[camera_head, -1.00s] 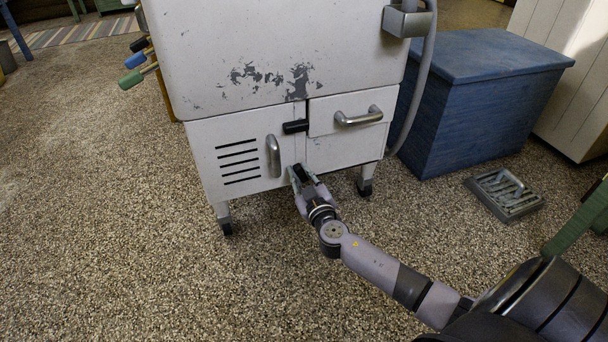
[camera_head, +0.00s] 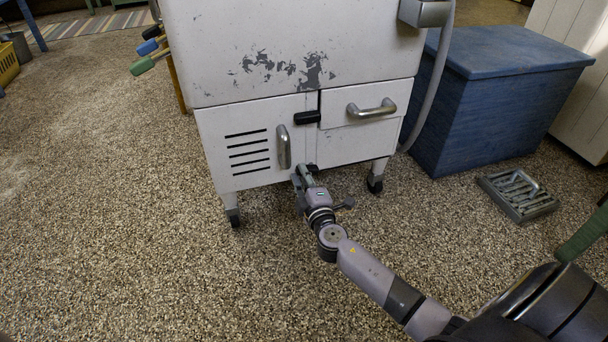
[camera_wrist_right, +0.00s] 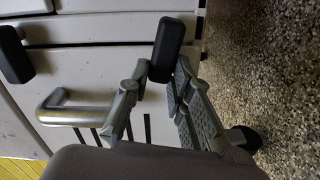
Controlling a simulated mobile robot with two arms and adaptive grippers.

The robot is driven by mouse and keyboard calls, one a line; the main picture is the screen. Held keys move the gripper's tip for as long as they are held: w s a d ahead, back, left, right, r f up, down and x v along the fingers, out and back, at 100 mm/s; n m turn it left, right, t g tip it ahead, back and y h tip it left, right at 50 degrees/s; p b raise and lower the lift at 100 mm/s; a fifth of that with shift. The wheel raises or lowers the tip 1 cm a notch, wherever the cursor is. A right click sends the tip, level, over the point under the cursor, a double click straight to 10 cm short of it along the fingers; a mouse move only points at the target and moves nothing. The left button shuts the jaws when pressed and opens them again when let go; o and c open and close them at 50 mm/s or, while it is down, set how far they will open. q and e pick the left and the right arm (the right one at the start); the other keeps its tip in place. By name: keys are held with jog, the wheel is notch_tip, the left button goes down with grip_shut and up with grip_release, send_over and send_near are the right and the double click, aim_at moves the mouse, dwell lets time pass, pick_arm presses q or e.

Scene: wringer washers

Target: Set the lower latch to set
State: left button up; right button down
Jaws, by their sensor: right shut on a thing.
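The white washer cabinet (camera_head: 235,125) has two black latches on its front. The upper latch (camera_head: 307,117) lies roughly level beside the drawer with the bar handle (camera_head: 371,110). The lower latch (camera_wrist_right: 173,48) is a black rounded block; in the head view my gripper mostly hides it. My right gripper (camera_head: 304,172) is at the cabinet's lower edge. In the right wrist view its fingers (camera_wrist_right: 160,82) are shut on the lower latch. The upper latch also shows there (camera_wrist_right: 15,55). My left gripper is not in view.
A vertical door handle (camera_head: 284,147) stands out just left of the lower latch, beside dark vent slots (camera_head: 248,150). A caster leg (camera_head: 376,176) is to the right. A blue chest (camera_head: 500,100) and a metal floor grate (camera_head: 517,194) are further right. The floor ahead is open.

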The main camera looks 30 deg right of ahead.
jog(key=shift+a+f+n, duration=0.1)
jog(key=shift+f+n, duration=0.15)
jog(key=shift+n, duration=0.4)
jog(key=shift+f+n, duration=0.2)
jog(key=shift+n, duration=0.45)
jog(key=c, duration=1.4)
grip_release()
jog(key=shift+c, duration=0.2)
jog(key=v, duration=1.2)
jog(key=shift+s+f, duration=0.1)
jog(key=shift+f, duration=0.05)
